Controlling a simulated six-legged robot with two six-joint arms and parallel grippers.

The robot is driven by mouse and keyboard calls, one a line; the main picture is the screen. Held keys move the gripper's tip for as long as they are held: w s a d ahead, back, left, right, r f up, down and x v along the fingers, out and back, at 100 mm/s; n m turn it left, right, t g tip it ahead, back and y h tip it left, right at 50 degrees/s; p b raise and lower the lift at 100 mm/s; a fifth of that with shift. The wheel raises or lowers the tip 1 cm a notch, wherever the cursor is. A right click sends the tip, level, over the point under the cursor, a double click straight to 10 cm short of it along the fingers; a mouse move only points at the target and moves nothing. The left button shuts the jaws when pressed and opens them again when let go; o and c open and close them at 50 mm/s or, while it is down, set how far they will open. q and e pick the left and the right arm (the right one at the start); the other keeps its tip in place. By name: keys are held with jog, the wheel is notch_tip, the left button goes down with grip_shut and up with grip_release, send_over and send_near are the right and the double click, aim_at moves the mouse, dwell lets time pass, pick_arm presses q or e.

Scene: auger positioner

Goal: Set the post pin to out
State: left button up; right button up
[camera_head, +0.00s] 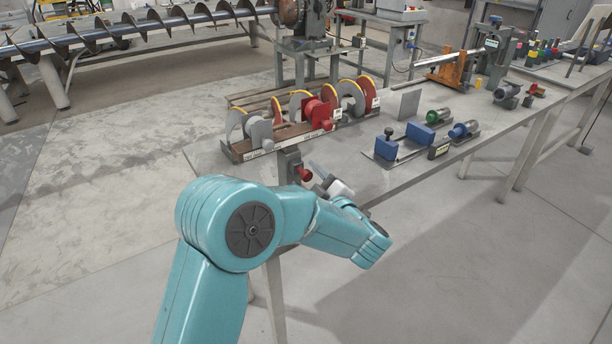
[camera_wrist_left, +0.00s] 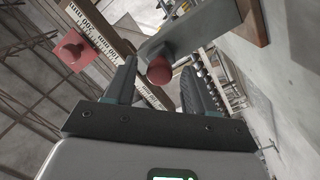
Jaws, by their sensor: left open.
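The post pin shows as a red knob (camera_head: 305,174) on a short grey post (camera_head: 289,165) at the near edge of the bench. In the left wrist view the red knob (camera_wrist_left: 159,70) sticks out from the flat grey post (camera_wrist_left: 190,35). My left gripper (camera_head: 320,172) is just to the right of the knob in the head view. In the left wrist view my left gripper (camera_wrist_left: 158,78) is open, and the knob appears between its two fingertips, not gripped. Whether a finger touches it I cannot tell. My right gripper is not in view.
Behind the post, a long fixture (camera_head: 250,152) carries grey and red auger flights and a red clamp block (camera_head: 318,112). To the right, a blue-ended fixture (camera_head: 388,146) and a bare grey plate (camera_head: 408,105) stand on the bench (camera_head: 355,170). Open floor lies in front.

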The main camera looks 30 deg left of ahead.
pick_arm(q)
jog(key=shift+x, duration=0.85)
